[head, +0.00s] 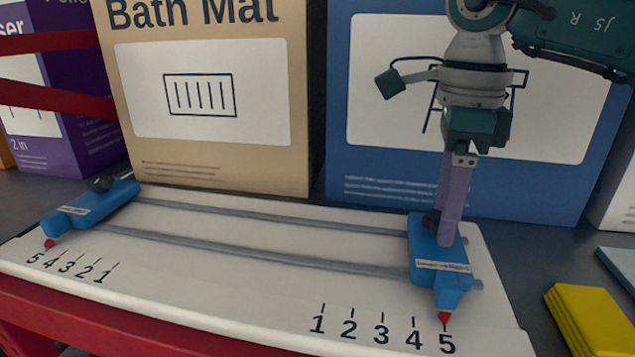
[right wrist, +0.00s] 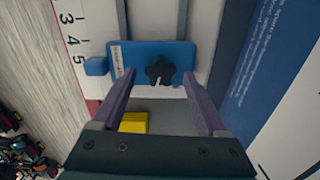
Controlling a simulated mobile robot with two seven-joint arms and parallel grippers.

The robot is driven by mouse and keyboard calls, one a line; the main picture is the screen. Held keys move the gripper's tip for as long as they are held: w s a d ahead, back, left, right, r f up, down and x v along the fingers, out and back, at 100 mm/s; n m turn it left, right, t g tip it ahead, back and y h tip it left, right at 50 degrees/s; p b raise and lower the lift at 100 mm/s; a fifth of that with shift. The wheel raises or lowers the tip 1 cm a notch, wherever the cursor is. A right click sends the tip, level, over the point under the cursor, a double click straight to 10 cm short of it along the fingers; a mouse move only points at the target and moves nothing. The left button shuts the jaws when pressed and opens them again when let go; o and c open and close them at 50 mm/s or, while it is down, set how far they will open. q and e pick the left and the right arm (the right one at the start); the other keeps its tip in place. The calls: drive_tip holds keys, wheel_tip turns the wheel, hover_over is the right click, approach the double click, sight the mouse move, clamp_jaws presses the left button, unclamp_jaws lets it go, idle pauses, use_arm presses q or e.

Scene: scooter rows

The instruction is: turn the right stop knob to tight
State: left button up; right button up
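The right stop (head: 428,258) is a blue block on two grey rails, its red pointer at the 5 of the right scale. It also shows in the right wrist view (right wrist: 185,52). Its black lobed knob (right wrist: 160,71) has a white mark pointing toward the bottom of that view. In the head view the knob (head: 430,220) is partly hidden by my finger. My right gripper (right wrist: 158,76) is open, one purple finger on each side of the knob with gaps visible. In the head view my right gripper (head: 449,236) points down at the stop. My left gripper is out of view.
The left stop (head: 92,207) sits at the left scale's 5 on the white board (head: 240,285). Tan (head: 210,165) and blue (head: 370,190) boxes stand close behind. A yellow stack (head: 590,318) lies at right. The board's middle is clear.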

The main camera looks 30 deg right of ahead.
clamp_jaws()
idle(0.4)
drive_tip(key=shift+m, duration=0.4)
drive_tip(key=m, duration=0.2)
drive_tip(key=shift+m, duration=0.4)
drive_tip(key=m, duration=0.4)
drive_tip(key=shift+a, duration=0.15)
drive_tip(key=shift+m, duration=0.6)
drive_tip(key=shift+o, duration=0.5)
unclamp_jaws()
